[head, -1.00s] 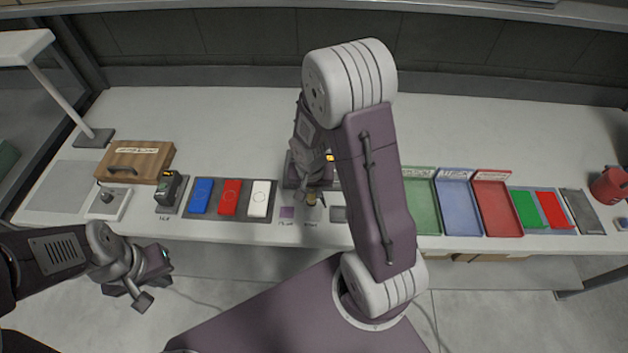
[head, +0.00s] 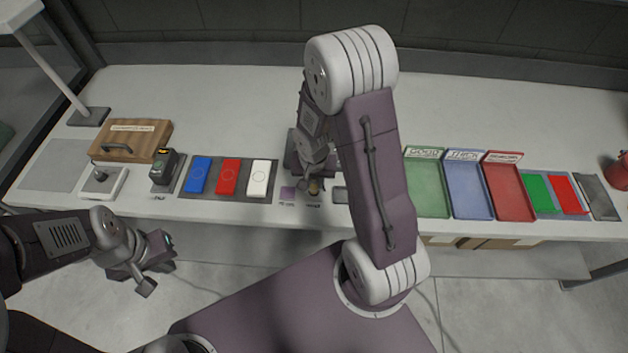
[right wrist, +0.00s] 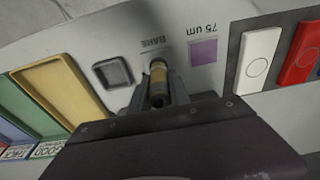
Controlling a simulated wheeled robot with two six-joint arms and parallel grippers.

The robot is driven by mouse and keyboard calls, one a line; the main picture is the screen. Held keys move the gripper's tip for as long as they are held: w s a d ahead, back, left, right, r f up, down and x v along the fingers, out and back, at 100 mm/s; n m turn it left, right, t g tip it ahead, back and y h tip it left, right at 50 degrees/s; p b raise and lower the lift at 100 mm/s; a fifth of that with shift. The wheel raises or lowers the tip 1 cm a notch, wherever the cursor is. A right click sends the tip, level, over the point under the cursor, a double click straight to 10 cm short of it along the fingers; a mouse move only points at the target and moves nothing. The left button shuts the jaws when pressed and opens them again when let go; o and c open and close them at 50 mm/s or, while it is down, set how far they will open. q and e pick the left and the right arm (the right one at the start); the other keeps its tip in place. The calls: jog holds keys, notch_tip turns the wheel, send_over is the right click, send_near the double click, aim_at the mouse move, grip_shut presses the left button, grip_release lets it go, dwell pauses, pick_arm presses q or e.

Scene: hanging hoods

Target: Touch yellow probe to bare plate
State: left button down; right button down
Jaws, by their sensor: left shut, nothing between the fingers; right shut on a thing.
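My right gripper (right wrist: 158,100) is shut on the yellow probe (right wrist: 158,80), a short dark cylinder with a yellow band. In the head view the probe (head: 314,187) shows under the wrist, at the front of the bench beside the purple plate (head: 287,194). In the right wrist view its tip points at the bench just by the "BARE" label (right wrist: 155,42). The bare plate is mostly hidden by the probe and fingers; I cannot tell if they touch. The purple plate (right wrist: 203,52) is labelled "75 um". My left gripper (head: 158,252) is shut and empty, off the bench's front edge.
A dark gauge (head: 163,167) stands left of blue (head: 200,175), red (head: 229,176) and white (head: 259,178) panels. A small grey square dish (right wrist: 112,73) is beside the probe. Green (head: 427,190), blue (head: 468,186) and red (head: 508,192) trays stand right. The back bench is clear.

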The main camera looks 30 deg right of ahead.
jog(key=shift+f+b, duration=0.5)
jog(key=shift+b, duration=0.05)
dwell(0.7)
jog(key=shift+s+f, duration=0.1)
dwell(1.2)
notch_tip(320, 180, up, 7)
jog(key=p, duration=0.6)
